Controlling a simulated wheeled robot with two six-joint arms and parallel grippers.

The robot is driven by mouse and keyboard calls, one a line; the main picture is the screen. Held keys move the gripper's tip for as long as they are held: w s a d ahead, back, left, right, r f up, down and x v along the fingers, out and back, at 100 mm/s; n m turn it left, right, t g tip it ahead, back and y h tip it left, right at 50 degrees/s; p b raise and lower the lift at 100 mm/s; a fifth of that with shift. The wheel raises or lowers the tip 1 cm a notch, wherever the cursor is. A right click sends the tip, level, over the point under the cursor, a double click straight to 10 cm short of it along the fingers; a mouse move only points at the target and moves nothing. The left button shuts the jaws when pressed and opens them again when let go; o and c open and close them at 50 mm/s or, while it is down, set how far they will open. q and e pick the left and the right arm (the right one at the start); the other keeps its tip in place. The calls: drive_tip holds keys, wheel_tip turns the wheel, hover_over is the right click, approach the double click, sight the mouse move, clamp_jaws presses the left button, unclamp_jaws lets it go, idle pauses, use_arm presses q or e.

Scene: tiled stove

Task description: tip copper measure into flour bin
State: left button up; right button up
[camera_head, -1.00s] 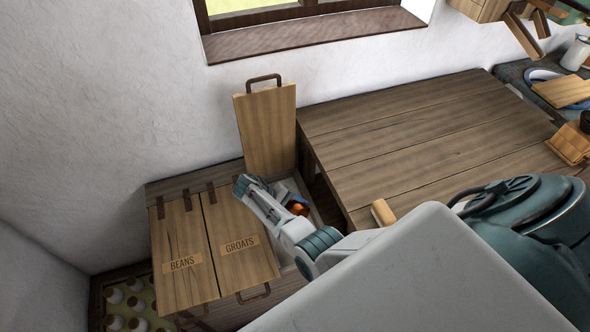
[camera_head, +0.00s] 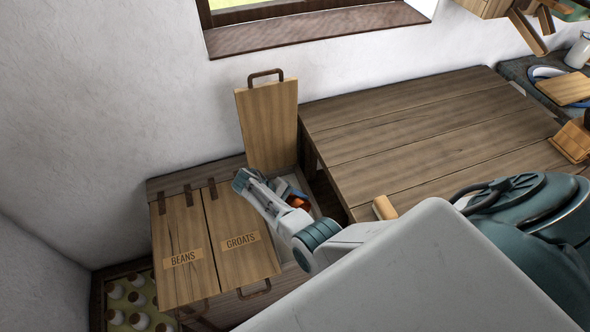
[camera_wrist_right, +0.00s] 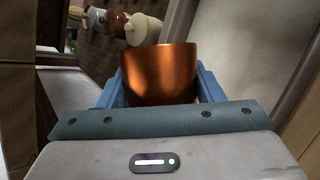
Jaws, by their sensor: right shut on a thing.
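A copper measure (camera_wrist_right: 162,75) sits between the blue fingers of my right gripper (camera_wrist_right: 160,88) in the right wrist view. In the head view the measure shows as a small orange patch (camera_head: 298,202) beside my right gripper (camera_head: 290,192), which is at the open third compartment (camera_head: 311,199) of the wooden bin chest. The compartment's lid (camera_head: 267,125) stands upright against the wall. My right arm hides much of that opening, and the compartment's contents cannot be seen. My left gripper is not in view.
Two closed lids, marked BEANS (camera_head: 182,257) and GROATS (camera_head: 241,241), lie left of the open compartment. A wooden table (camera_head: 420,125) stands to the right, mostly bare. A crate of bottles (camera_head: 127,300) is on the floor at lower left.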

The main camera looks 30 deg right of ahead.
drive_tip(key=shift+w+r+g+b, duration=0.1)
drive_tip(key=shift+w+g+b, duration=0.25)
drive_tip(key=shift+g+b, duration=0.45)
drive_tip(key=shift+w+r+n+h+b, duration=0.1)
drive_tip(key=shift+r+n+h+b, duration=0.1)
drive_tip(key=shift+n+h+b, duration=0.15)
idle(1.3)
